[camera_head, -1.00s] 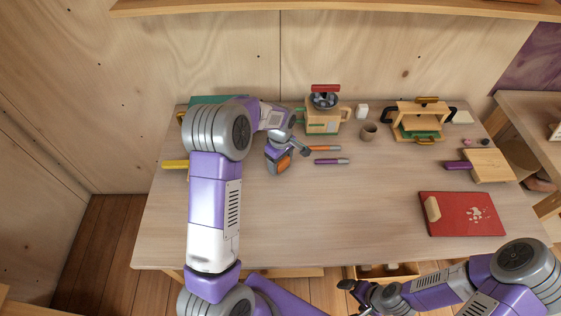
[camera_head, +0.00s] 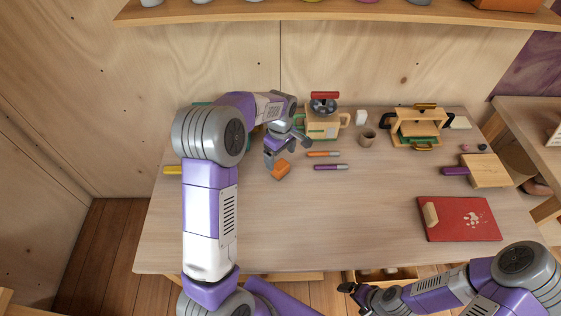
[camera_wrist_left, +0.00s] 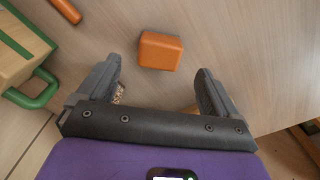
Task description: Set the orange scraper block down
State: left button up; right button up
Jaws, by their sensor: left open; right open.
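The orange scraper block (camera_head: 281,171) rests on the wooden table (camera_head: 260,225), left of the two pens. In the left wrist view the block (camera_wrist_left: 160,51) lies just beyond the fingertips, between their lines, touching neither finger. My left gripper (camera_head: 287,149) is open and empty above and behind the block; it also shows in the left wrist view (camera_wrist_left: 158,82) with its jaws spread wide. My right gripper (camera_head: 352,290) is open and empty, low in front of the table's front edge.
An orange pen (camera_head: 323,154) and a purple pen (camera_head: 331,167) lie right of the block. A red board (camera_head: 460,219) lies at right. The table's front middle is clear.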

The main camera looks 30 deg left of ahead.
aim_at(281, 165)
pick_arm(q)
notch_tip(281, 165, up, 5)
jog(key=shift+r+p, duration=0.1)
jog(key=shift+p, duration=0.3)
